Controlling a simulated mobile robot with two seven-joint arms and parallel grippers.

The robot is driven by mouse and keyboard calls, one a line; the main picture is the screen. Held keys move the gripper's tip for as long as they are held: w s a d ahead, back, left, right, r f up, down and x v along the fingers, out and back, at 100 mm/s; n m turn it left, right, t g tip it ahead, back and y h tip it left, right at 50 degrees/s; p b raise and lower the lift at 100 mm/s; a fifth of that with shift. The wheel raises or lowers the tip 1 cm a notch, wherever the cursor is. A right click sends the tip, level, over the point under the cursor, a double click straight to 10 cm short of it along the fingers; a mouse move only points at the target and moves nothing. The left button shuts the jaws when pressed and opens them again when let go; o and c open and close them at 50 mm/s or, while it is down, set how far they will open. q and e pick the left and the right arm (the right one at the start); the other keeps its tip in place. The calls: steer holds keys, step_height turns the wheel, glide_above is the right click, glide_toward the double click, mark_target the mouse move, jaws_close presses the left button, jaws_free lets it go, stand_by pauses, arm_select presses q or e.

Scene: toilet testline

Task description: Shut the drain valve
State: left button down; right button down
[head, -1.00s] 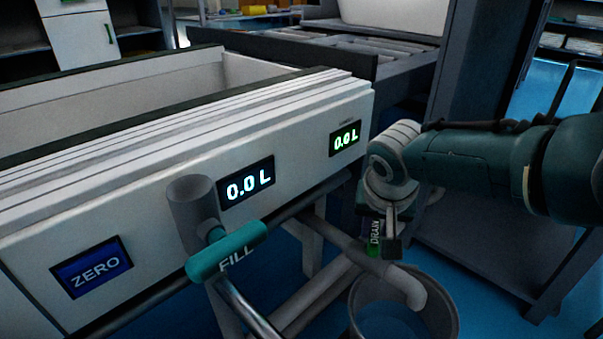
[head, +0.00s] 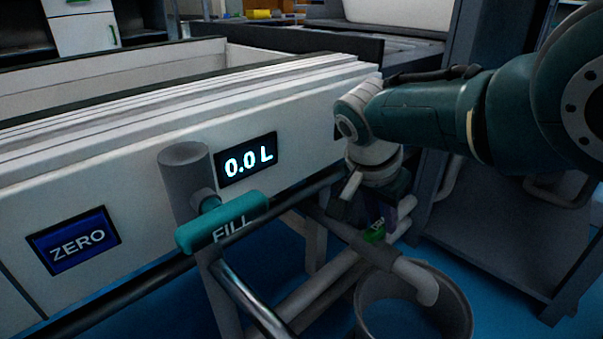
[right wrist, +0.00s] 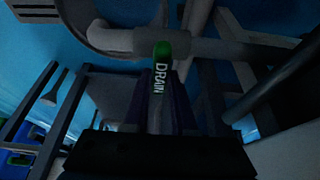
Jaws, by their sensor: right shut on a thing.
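The drain valve handle (head: 374,235) is green and sits on the grey drain pipe under the tank, above the bucket. It is tilted in the head view and partly covered by my gripper. In the right wrist view the handle (right wrist: 163,75) points away from my gripper, with its DRAIN label readable. My right gripper (head: 380,213) is shut on the handle, with a finger on each side of it in the right wrist view (right wrist: 161,105). My left gripper is not in view.
The teal FILL handle (head: 222,222) stands out in front of the tank (head: 310,118), left of my right arm. The drain spout (head: 418,283) hangs over a grey bucket (head: 460,305). The visible display (head: 248,158) reads 0.0 L. A ZERO panel (head: 74,240) is at left.

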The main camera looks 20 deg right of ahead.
stand_by(0.3)
steer(key=c, duration=0.7)
jaws_free()
steer(key=shift+r, duration=0.1)
steer(key=p+v, duration=0.8)
steer(key=p, duration=0.1)
steer(key=shift+r+p, duration=0.25)
steer(key=shift+p, duration=0.05)
steer(key=shift+s+a+r+p, duration=0.1)
steer(key=shift+a+r+p, duration=0.25)
steer(key=shift+r+p, duration=0.3)
